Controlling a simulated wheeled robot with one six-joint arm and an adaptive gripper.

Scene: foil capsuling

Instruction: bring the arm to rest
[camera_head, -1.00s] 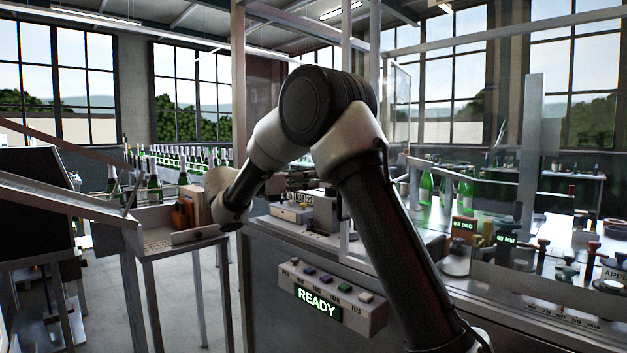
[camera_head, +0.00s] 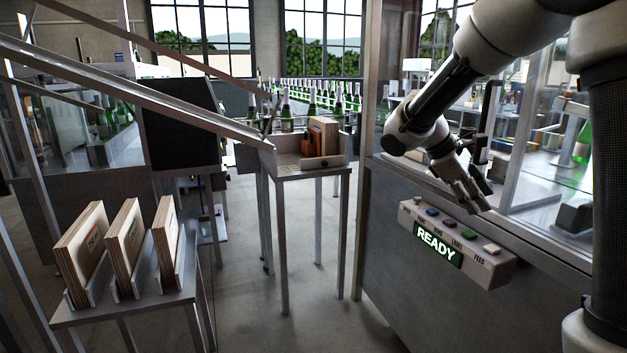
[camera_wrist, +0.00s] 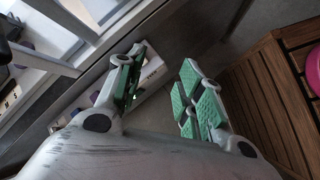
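My gripper (camera_head: 472,190) hangs at the end of my bent arm on the right side of the head view, just above the button panel with the green READY display (camera_head: 437,245). In the wrist view my gripper (camera_wrist: 160,78) has its two green-padded fingers spread apart with nothing between them. Part of a pale panel shows behind the left finger there. Whether the fingers touch the panel cannot be told; they look apart from it.
A glass-fronted machine (camera_head: 560,185) stands on the right. A small steel stand (camera_head: 290,168) with a wooden block sits mid-view, and a rack (camera_head: 130,310) with wooden boards is at lower left. Floor between them is clear. The wrist view shows wooden slats (camera_wrist: 265,95) and a pink object (camera_wrist: 297,32).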

